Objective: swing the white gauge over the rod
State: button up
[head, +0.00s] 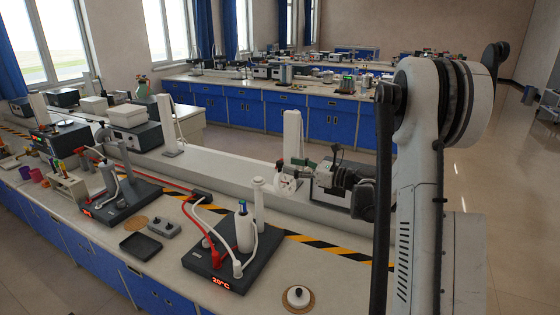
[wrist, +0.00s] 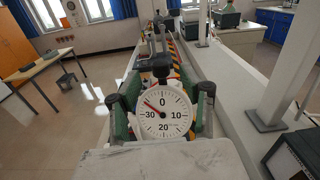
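The white gauge (head: 285,183) is a round dial. In the wrist view the dial (wrist: 163,115) faces me, with black numbers and a red needle. My gripper (head: 300,176) has its green-padded fingers on both sides of the dial, and the gauge is held between them. In the wrist view my gripper (wrist: 160,118) is around the gauge. The gauge is up in the air above the bench's back ledge. A pale upright rod (head: 258,207) with a wider top stands just left of and below the gauge in the head view. The gauge and the rod look apart.
A white post (head: 292,137) rises behind my gripper. A white round item (head: 298,297) sits on a cork mat at the front.

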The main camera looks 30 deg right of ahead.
aim_at(280, 162)
jog(key=shift+p+x, duration=0.45)
jog(key=shift+x, duration=2.05)
jog(key=shift+c, duration=0.5)
grip_shut()
